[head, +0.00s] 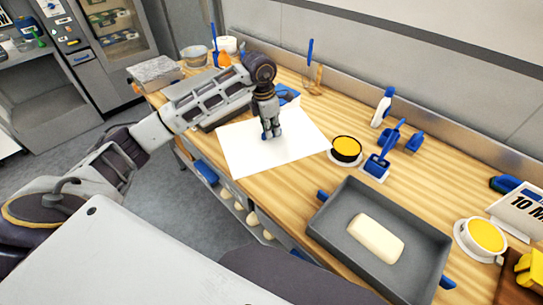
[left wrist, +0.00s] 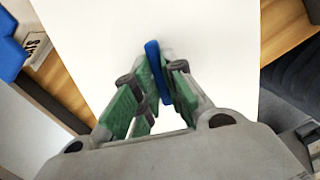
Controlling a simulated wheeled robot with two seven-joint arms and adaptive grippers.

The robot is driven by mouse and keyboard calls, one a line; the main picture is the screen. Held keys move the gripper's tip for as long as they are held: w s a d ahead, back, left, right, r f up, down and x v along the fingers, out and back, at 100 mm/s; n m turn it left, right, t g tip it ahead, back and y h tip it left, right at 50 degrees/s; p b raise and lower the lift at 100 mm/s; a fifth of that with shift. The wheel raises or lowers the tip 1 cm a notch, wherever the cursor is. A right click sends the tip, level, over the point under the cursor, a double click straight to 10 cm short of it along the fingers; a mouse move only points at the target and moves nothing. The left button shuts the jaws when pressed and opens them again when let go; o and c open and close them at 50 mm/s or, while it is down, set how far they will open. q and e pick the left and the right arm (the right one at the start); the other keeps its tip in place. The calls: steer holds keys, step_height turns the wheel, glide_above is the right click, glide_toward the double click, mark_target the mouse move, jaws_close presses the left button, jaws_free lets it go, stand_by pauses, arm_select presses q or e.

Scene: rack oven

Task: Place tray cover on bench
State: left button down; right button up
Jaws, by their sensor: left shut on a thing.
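The tray cover is a flat white sheet (head: 245,155) with a blue handle (left wrist: 155,62) standing up from its middle. My left gripper (head: 271,133) points down over the cover and is shut on that handle. The left wrist view shows the green finger pads on both sides of the handle and the white cover (left wrist: 215,40) behind it. In the head view the cover lies over the wooden bench (head: 300,172), its near edge close to the bench's front edge. I cannot tell whether it touches the bench. My right gripper is not in view.
A grey tray (head: 335,215) with blue handles holds a pale loaf (head: 376,238) at the front right. A yellow-topped cup (head: 346,150), a blue scoop (head: 381,158) and a spray bottle (head: 382,107) stand right of the cover. Containers (head: 194,56) stand at the back left.

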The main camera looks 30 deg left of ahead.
mark_target(271, 141)
arm_select(q)
step_height(271, 141, down, 5)
steer(key=shift+f+p, duration=0.2)
steer(key=shift+p, duration=0.3)
steer(key=shift+f, duration=0.25)
steer(key=shift+f+p, duration=0.35)
steer(key=shift+f, duration=1.5)
steer(key=shift+f, duration=0.2)
steer(key=c, duration=1.5)
jaws_free()
